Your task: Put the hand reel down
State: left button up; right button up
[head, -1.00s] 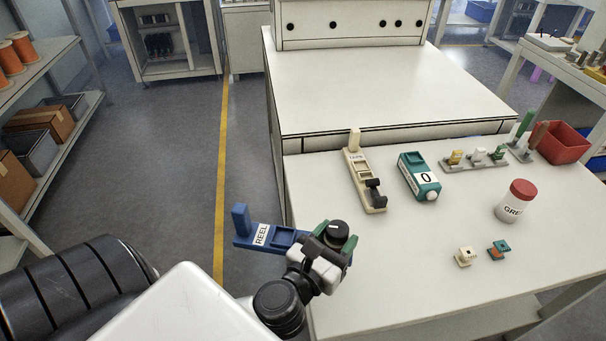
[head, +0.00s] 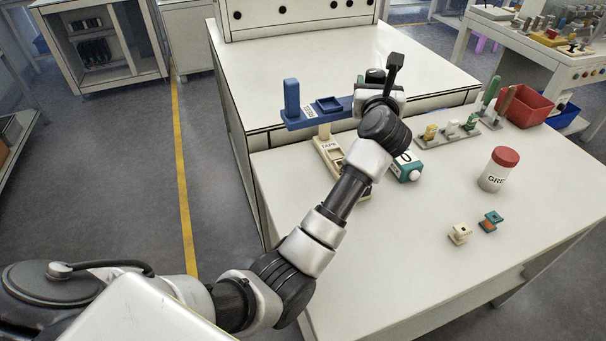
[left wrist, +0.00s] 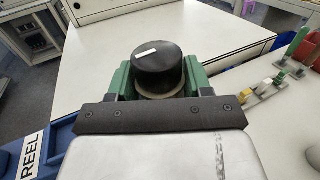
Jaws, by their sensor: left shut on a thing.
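The hand reel is a blue bar labelled REEL (head: 322,109) with an upright blue post at its left end. It is held in the air, in the head view over the front edge of the raised white bench top (head: 330,60). My left gripper (head: 378,80) is shut on the reel's black-topped knob end. In the left wrist view the black knob (left wrist: 158,68) sits between the green fingers, and the blue label end shows at the lower left. My arm hides part of the table. My right gripper is not seen.
On the lower white table (head: 380,260), the cream tape tool (head: 329,150) and teal box (head: 408,170) are partly hidden by my arm. The table's front middle is clear.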

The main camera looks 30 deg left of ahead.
pick_arm(q)
jog(key=s+a+f, duration=0.6)
jog(key=s+f, duration=0.3)
jog(key=f, duration=0.1)
jog(key=shift+f+p, duration=0.2)
jog(key=shift+p, duration=0.1)
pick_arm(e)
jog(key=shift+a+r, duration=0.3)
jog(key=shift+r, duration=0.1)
pick_arm(q)
jog(key=shift+s+a, duration=0.1)
jog(key=shift+f+b, duration=0.4)
jog(key=shift+f, duration=0.25)
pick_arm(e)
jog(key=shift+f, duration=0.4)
pick_arm(q)
jog(key=o, duration=1.1)
jog(key=shift+c, duration=0.2)
